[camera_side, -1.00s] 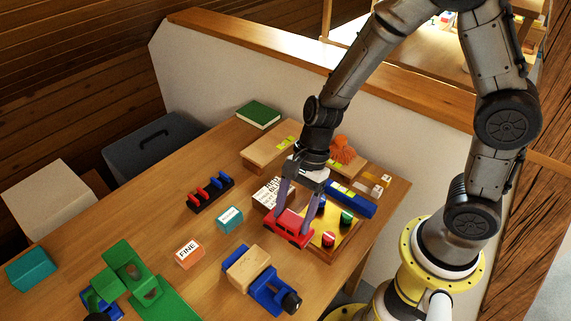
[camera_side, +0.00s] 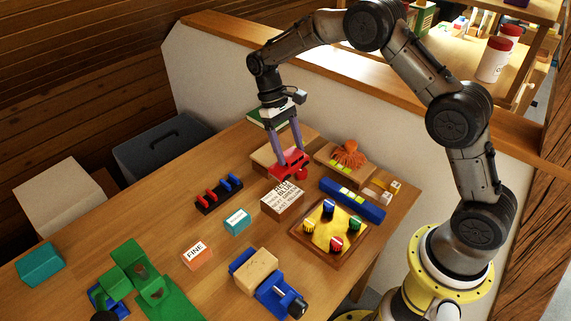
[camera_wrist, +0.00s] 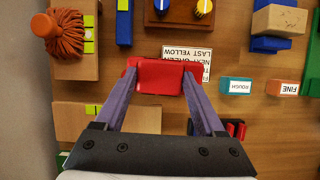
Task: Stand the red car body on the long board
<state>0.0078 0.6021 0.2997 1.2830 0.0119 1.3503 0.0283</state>
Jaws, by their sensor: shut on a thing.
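The red car body (camera_side: 286,164) is held between the two fingers of my gripper (camera_side: 288,152), which is shut on it. It also shows in the wrist view (camera_wrist: 158,78), between the purple fingertips of my gripper (camera_wrist: 157,75). That board shows in the wrist view (camera_wrist: 72,120), partly hidden behind my gripper. A second board (camera_side: 326,152) carries an orange tufted figure (camera_side: 350,155).
A text block (camera_side: 282,201) stands just in front of the car. A tray with coloured knobs (camera_side: 299,233), a blue bar (camera_side: 345,203) and a peg rack (camera_side: 217,200) are nearby. A green book (camera_side: 258,117) lies behind. Bare table lies left of the rack.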

